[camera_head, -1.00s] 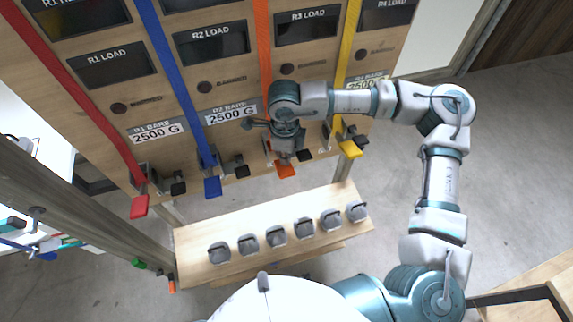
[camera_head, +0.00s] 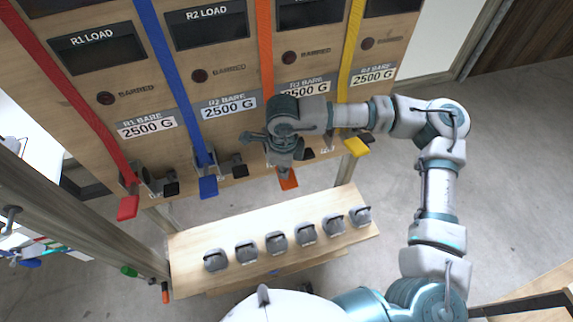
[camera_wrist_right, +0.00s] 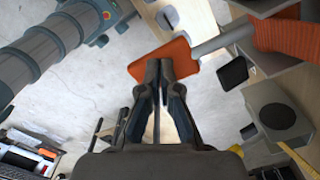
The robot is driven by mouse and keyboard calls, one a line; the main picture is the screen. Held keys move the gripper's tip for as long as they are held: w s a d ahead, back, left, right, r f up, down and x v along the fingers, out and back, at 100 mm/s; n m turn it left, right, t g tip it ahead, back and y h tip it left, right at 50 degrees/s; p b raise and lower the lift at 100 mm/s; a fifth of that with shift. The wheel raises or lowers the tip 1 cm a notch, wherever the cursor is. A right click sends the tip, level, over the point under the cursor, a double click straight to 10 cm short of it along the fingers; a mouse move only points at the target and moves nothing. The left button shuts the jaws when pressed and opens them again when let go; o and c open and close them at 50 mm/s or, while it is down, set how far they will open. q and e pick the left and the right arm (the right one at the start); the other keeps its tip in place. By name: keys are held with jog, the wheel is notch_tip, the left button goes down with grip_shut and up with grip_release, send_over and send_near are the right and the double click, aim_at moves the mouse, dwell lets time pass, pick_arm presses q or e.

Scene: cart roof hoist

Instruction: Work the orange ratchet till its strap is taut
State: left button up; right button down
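The orange strap (camera_head: 265,50) runs straight down the wooden board, and its lower end is hidden behind my right wrist. The orange ratchet handle (camera_head: 288,180) sticks out below my right gripper (camera_head: 285,168). In the right wrist view, the same orange handle (camera_wrist_right: 183,62) is a flat paddle beside a grey bar and the wound orange strap (camera_wrist_right: 278,36). My right gripper's fingers (camera_wrist_right: 160,66) are together and overlap the paddle's face. No gap with the paddle between them shows; contact is unclear. My left gripper is not in view.
Red (camera_head: 128,207), blue (camera_head: 208,187) and yellow (camera_head: 356,147) ratchet handles hang along the board's lower edge, the yellow close to my right wrist. A wooden shelf (camera_head: 190,245) with several grey weights stands below. Grey floor is clear at the right.

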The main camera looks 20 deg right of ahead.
jog(key=shift+a+f, duration=0.1)
notch_tip(320, 180, down, 2)
jog(key=shift+w+f+b, duration=0.1)
jog(key=shift+w+b, duration=0.05)
jog(key=shift+b, duration=1)
jog(key=r+p, duration=0.1)
jog(key=r, duration=0.2)
jog(key=d+r+p, duration=0.1)
jog(key=r+p, duration=0.1)
jog(key=r, duration=0.1)
jog(key=r+p, duration=0.1)
jog(key=r, duration=0.2)
jog(key=shift+w+d+p, duration=0.2)
jog(key=shift+d+p, duration=0.15)
jog(key=shift+d, duration=0.05)
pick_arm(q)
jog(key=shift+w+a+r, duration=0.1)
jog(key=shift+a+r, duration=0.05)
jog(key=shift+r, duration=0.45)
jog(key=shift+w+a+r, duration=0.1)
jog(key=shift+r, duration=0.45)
pick_arm(e)
jog(key=shift+f, duration=0.1)
